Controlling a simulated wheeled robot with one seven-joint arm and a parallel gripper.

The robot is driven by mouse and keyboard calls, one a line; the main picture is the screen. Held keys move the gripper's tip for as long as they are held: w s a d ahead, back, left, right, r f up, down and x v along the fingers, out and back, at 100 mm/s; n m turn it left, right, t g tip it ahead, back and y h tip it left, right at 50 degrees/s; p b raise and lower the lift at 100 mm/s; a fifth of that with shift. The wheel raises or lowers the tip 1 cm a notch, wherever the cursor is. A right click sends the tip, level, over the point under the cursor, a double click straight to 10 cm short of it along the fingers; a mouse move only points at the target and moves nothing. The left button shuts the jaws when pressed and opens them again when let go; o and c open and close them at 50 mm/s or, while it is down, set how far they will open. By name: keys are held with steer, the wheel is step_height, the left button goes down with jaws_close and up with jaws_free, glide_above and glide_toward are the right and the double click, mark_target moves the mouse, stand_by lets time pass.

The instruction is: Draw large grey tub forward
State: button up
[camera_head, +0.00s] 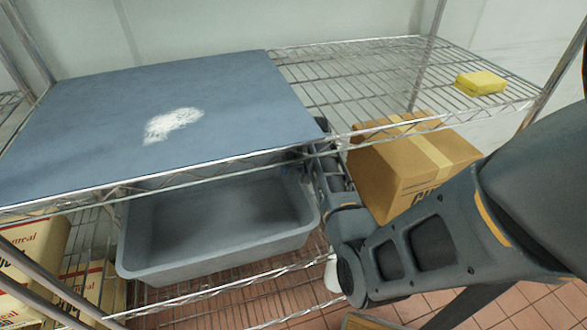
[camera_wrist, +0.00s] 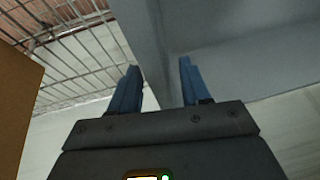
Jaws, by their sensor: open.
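The large grey tub (camera_head: 205,258) sits on the lower wire shelf in the head view, under the upper shelf. It looks empty, and its back part is hidden by the blue-grey board above. In the wrist view the tub's grey wall (camera_wrist: 135,28) fills the upper middle. My gripper (camera_wrist: 159,66) is open, its two blue fingers spread at the tub's edge, with part of the wall showing between them. I cannot tell whether either finger touches it. In the head view my arm reaches in at the tub's right side, and the fingers are hidden beneath the upper shelf.
A blue-grey board (camera_head: 230,95) with a white powdery patch covers the upper shelf's left. A yellow block (camera_head: 481,82) lies on its right. A cardboard box (camera_head: 400,165) stands close to my arm. Tiled floor shows in front.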

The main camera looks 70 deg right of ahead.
steer(key=shift+c, duration=0.5)
jaws_close()
stand_by(0.9)
